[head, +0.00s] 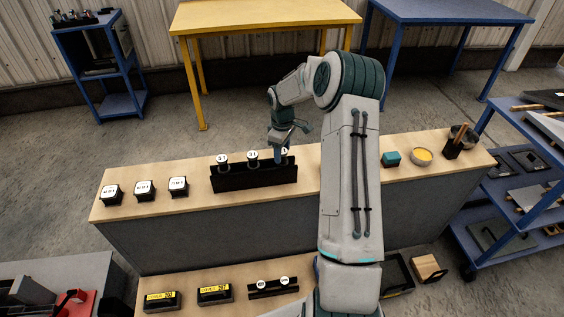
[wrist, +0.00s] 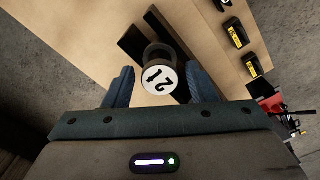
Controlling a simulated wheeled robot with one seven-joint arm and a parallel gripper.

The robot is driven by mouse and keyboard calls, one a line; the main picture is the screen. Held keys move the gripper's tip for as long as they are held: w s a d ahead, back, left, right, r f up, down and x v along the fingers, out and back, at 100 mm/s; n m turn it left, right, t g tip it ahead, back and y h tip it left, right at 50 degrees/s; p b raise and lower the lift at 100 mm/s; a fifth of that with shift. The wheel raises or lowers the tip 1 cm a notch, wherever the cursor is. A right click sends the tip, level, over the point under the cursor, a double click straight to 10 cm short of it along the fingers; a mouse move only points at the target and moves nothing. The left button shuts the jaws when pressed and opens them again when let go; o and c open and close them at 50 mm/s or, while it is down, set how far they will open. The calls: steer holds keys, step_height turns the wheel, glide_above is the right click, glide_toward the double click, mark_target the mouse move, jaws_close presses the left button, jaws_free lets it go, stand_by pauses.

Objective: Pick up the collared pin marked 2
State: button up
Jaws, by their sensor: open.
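In the wrist view, a collared pin (wrist: 160,82) has a round white cap with the digits 2 and 1 in black. Its grey collar shows behind the cap. My gripper (wrist: 161,88) is open, with one blue finger on each side of the pin and a gap to each. In the head view, my gripper (head: 281,149) is at the right end of a black rack (head: 254,178) and partly covers the pin there (head: 285,151). Two other white-capped pins, the left one (head: 222,160) and the middle one (head: 252,156), stand upright in the rack.
Black boxes with white tops (head: 144,188) stand left of the rack. A lower shelf holds yellow-labelled boxes (head: 215,294) and a smaller rack (head: 273,289).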

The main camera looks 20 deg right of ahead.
step_height(320, 180, down, 2)
steer(key=shift+f, duration=0.1)
jaws_close()
